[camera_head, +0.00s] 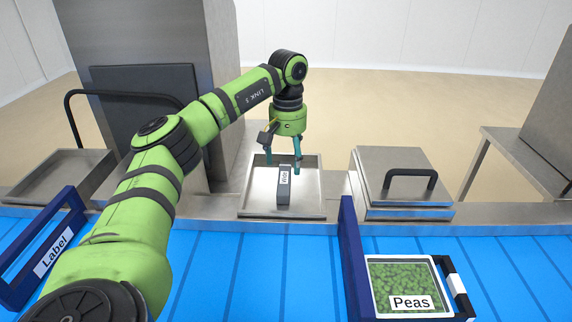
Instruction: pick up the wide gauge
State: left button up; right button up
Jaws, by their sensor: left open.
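The gauge is a dark grey upright block (284,195) with a small white label whose turned text is hard to read; I take it for the wide gauge. It stands in a shallow metal tray (257,207) in the middle of the view. My left gripper (283,166) points down over the tray, its two teal fingers apart and empty. The fingertips are close to the block's top; I cannot tell whether they touch it. My right gripper is not in view.
A metal box with a black handle (405,185) stands right of the tray. A pea tray marked Peas (402,302) sits on the blue belt (270,270), beside a dark blue guide (352,258). A blue frame marked Label (45,250) is at left.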

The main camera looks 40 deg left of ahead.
aim_at(287, 177)
pick_arm(q)
jog(key=shift+w+a, duration=0.1)
jog(key=shift+f, duration=0.25)
jog(key=shift+s+d+f+p, duration=0.25)
jog(key=shift+s+f+p, duration=0.1)
jog(key=shift+f+p, duration=0.35)
jog(key=f, duration=0.2)
jog(key=f+p, duration=0.1)
jog(key=f, duration=0.1)
jog(key=shift+w+a, duration=0.15)
jog(key=shift+a, duration=0.05)
jog(key=shift+f, duration=0.2)
jog(key=c, duration=1.4)
jog(key=shift+o, duration=0.2)
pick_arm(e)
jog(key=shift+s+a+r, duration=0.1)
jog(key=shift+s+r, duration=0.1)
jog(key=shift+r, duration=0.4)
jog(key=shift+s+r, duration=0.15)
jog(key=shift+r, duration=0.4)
